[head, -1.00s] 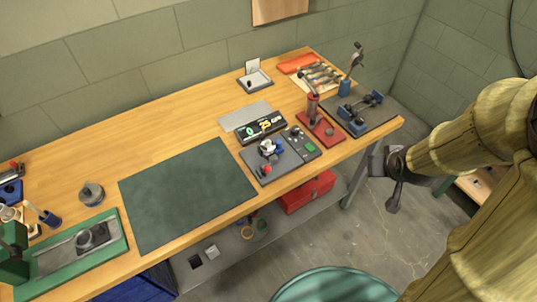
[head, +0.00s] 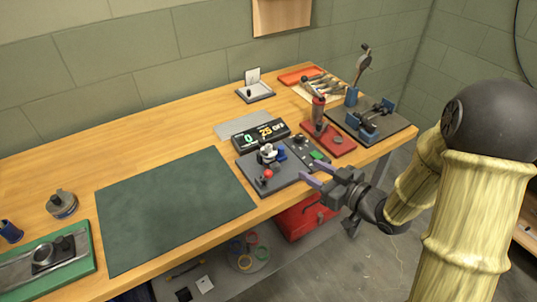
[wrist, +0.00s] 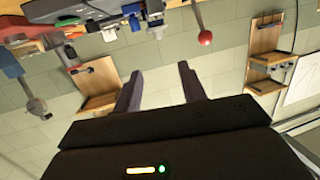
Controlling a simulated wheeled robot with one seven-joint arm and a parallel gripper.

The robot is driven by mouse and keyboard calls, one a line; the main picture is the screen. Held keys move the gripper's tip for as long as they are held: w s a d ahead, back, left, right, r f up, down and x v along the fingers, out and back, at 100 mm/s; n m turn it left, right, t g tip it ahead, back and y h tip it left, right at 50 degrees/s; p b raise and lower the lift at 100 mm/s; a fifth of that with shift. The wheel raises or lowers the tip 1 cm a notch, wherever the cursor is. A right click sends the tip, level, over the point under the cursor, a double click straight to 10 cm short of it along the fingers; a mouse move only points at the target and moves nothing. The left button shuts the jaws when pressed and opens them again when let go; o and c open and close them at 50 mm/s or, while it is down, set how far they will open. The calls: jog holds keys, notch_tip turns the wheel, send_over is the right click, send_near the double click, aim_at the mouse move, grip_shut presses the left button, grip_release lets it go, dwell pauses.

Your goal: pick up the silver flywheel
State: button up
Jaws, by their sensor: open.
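A round silver-grey piece (head: 62,205) with a raised hub stands on the bench at the far left of the head view. I cannot tell for sure which of these is the silver flywheel. My gripper (head: 308,173) is open and empty by the front edge of the bench, far to the right of both pieces. Its two fingers also show in the wrist view (wrist: 160,70), with nothing between them.
A dark green mat (head: 170,208) lies bare on the wooden bench. A control board with a red-knobbed stick (head: 268,174) and a display (head: 262,134) stand near my gripper. A red press (head: 325,137) and a vise-like fixture (head: 371,118) are behind it.

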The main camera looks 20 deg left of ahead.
aim_at(271, 148)
jog(key=p+x, duration=0.1)
jog(key=x, duration=1.1)
jog(key=shift+w+f, duration=0.1)
jog(key=shift+f, duration=0.05)
jog(key=p+x, duration=0.1)
jog(key=x, duration=0.4)
jog(key=shift+a+f, duration=0.1)
jog(key=shift+a, duration=0.05)
grip_shut()
